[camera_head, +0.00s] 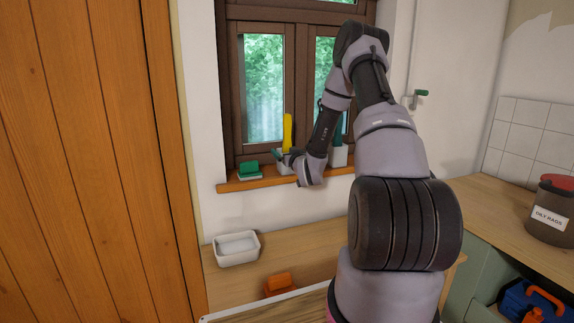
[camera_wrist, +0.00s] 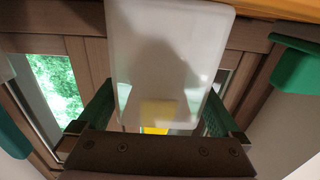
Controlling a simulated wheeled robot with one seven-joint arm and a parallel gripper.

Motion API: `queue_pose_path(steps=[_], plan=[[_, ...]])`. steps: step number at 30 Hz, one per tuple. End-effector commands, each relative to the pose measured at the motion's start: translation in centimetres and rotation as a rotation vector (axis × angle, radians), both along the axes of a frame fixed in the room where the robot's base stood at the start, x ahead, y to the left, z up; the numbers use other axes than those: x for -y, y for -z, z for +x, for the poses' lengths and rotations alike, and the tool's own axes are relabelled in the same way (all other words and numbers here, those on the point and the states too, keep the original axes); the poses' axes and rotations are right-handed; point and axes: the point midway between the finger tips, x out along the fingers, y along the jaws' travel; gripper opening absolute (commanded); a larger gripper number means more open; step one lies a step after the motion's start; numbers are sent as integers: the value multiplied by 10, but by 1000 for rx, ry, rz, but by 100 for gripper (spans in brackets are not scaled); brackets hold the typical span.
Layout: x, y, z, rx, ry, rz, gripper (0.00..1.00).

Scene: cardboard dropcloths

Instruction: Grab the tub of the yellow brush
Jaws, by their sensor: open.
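The yellow brush (camera_head: 288,132) stands upright in a pale tub (camera_head: 284,168) on the window sill. My arm partly hides this tub in the head view. In the wrist view the tub (camera_wrist: 165,50) is a pale, smooth block shape at close range, with a bit of yellow brush (camera_wrist: 155,112) showing beyond its lower part. My gripper (camera_wrist: 158,108) is open, with one green-padded finger on each side of the tub's lower part in that picture. I cannot tell whether either finger touches it. My gripper (camera_head: 283,157) is small and partly hidden in the head view.
A green block-like item (camera_head: 249,170) lies on the sill (camera_head: 258,183) to the left. A second pale tub (camera_head: 339,156) with a dark green handle (camera_head: 337,130) stands to the right. The window is close behind. A white basin (camera_head: 237,250) and an orange item (camera_head: 280,284) are below.

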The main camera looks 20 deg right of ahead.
Motion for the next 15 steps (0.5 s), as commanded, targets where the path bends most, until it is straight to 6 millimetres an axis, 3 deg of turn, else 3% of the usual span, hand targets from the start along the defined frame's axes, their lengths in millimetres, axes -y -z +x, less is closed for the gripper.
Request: queue_pose_path(steps=[4,11,15], plan=[[0,0,13,0,0,-1,100],[1,0,14,0,0,-1,100],[1,0,14,0,1,-1,50]])
